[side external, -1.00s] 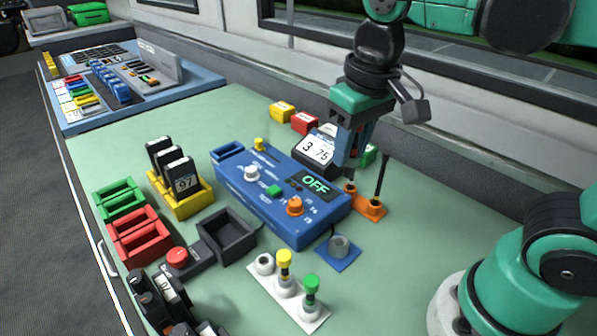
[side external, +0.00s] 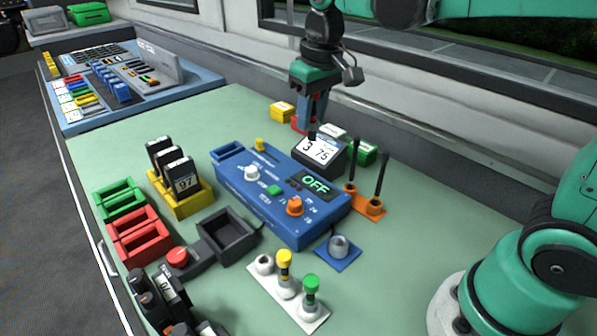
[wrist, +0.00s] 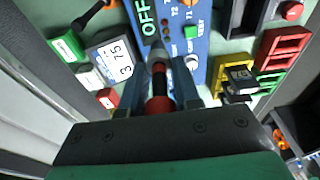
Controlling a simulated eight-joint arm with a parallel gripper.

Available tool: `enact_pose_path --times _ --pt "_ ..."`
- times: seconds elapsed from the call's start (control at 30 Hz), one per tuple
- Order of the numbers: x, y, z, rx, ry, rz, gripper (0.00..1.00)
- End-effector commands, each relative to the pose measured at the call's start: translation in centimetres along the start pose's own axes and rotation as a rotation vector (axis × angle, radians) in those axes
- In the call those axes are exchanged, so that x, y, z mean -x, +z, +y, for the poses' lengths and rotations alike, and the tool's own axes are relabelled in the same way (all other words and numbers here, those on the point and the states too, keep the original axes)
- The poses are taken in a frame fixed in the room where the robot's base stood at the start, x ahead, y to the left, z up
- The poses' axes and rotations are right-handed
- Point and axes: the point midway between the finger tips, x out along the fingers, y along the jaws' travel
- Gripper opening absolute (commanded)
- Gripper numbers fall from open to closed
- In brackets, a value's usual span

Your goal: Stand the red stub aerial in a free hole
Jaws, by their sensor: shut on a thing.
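My gripper (side external: 312,122) is above the back of the bench, by the grey 3 75 display. The stub is hard to make out in the side view. A white strip (side external: 268,289) at the front holds a yellow-capped piece (side external: 284,258) and a green-capped piece (side external: 311,283); its left socket (side external: 264,263) is empty. An orange base (side external: 362,205) carries two tall black aerials (side external: 382,178).
The blue console (side external: 275,207) with its OFF screen fills the middle. The grey display (side external: 320,152) and yellow (side external: 282,111), red and green boxes stand behind it. A blue pad with a grey socket (side external: 339,246) sits in front.

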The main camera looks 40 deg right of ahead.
Motion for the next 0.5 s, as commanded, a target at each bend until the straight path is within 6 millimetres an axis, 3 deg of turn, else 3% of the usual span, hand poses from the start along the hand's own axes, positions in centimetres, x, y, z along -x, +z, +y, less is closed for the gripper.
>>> enact_pose_path --times 0.37,0.5 --pt "0.0 0.0 0.0 0.001 0.0 0.0 0.0" --pt "-0.8 0.1 -1.4 0.006 -0.002 -0.001 0.0"
